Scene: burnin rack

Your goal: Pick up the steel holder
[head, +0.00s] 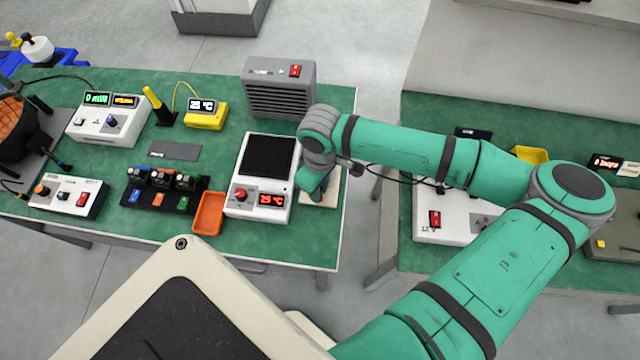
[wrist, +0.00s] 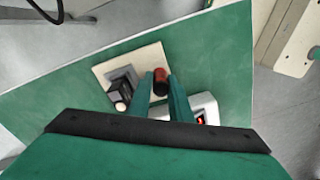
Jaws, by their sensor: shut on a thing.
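In the wrist view, a beige board (wrist: 148,57) lies on the green bench top near its edge. A short cylinder (wrist: 160,80), red with a dark end, stands out between my two fingers. My gripper (wrist: 161,84) is shut on this cylinder, at the board's edge. A grey piece with a black block (wrist: 118,89) sits on the board just left of the fingers. I cannot tell for sure which of these is the steel holder. In the head view, my gripper (head: 315,190) is low over the board (head: 331,192), and my wrist hides what it holds.
A white hot plate (head: 240,205) with a red display stands close to the left of my gripper. An orange tray (head: 208,213), a grey heater box (head: 280,90) and a yellow meter (head: 204,113) share the bench. A gap separates it from a second green bench (head: 420,120).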

